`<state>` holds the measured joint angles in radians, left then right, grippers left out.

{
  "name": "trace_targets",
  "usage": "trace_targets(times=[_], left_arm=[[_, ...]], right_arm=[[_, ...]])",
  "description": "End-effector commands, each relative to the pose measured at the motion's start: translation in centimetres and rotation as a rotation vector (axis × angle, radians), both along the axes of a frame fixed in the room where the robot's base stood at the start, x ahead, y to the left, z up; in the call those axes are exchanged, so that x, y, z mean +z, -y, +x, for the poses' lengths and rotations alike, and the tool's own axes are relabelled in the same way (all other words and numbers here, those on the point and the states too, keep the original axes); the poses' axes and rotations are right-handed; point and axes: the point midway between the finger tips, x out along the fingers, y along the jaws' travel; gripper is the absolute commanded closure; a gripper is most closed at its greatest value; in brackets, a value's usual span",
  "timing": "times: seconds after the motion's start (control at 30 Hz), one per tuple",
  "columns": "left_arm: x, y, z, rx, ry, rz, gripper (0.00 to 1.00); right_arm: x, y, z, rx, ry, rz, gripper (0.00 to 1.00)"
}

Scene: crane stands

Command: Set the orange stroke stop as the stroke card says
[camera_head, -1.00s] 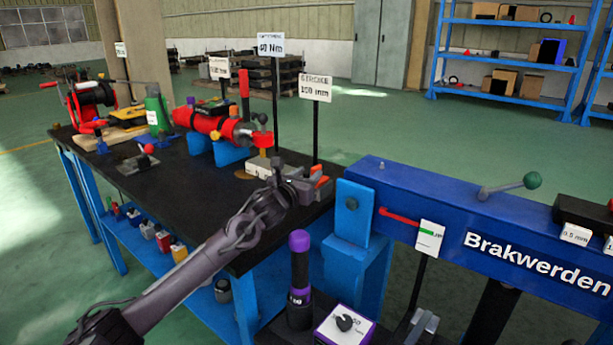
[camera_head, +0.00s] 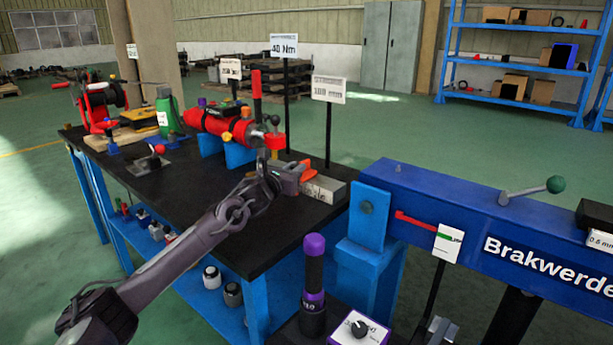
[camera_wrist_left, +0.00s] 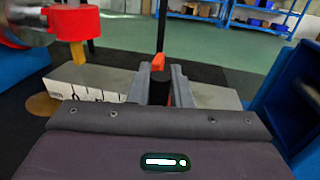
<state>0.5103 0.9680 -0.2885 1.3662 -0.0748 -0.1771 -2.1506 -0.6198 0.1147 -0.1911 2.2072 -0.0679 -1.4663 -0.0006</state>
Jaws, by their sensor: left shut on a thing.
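The orange stroke stop (camera_head: 308,170) sits on a pale block with a scale (camera_head: 332,191) at the near right end of the black bench. My left gripper (camera_head: 286,176) is shut on the stop. In the left wrist view, the stop (camera_wrist_left: 158,63) shows as an orange tip between the two grey fingers (camera_wrist_left: 160,88). The block's black scale marks (camera_wrist_left: 85,90) show left of the fingers, and its bare part lies to their right. The reading at the stop is hidden by the gripper. The stroke card (camera_head: 328,90) stands on a post behind and reads 100 mm. My right gripper is out of view.
A red cylinder (camera_head: 215,122) on blue supports lies behind the block, with a red end piece (camera_wrist_left: 75,22) close to my left gripper. A 40 Nm card (camera_head: 284,46) stands behind. A blue beam (camera_head: 450,200) and a purple-topped handle (camera_head: 314,265) stand to the right.

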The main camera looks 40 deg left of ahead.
Motion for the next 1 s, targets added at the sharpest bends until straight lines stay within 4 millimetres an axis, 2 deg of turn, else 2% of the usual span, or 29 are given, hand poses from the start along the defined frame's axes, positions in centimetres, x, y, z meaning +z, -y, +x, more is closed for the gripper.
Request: trace_targets(times=[0.1, 0.4, 0.43, 0.57, 0.87, 1.0], left_arm=[[0.11, -0.68, 0.01, 0.003, 0.003, -0.001, 1.00], [0.01, -0.61, 0.02, 0.001, 0.000, -0.001, 1.00], [0.01, -0.60, 0.02, 0.001, 0.000, -0.001, 0.78], [0.02, -0.59, 0.02, 0.001, 0.000, -0.001, 0.63], [0.01, -0.60, -0.09, 0.001, 0.000, -0.001, 0.63], [-0.08, -0.61, -0.97, 0.002, -0.001, 0.001, 0.63]], right_arm=[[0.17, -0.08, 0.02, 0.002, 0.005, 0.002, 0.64], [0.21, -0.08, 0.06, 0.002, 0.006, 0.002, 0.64], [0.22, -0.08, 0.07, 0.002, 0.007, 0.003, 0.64], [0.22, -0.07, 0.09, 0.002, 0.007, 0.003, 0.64], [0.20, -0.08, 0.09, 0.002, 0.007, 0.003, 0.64], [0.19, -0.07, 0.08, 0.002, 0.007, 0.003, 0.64]])
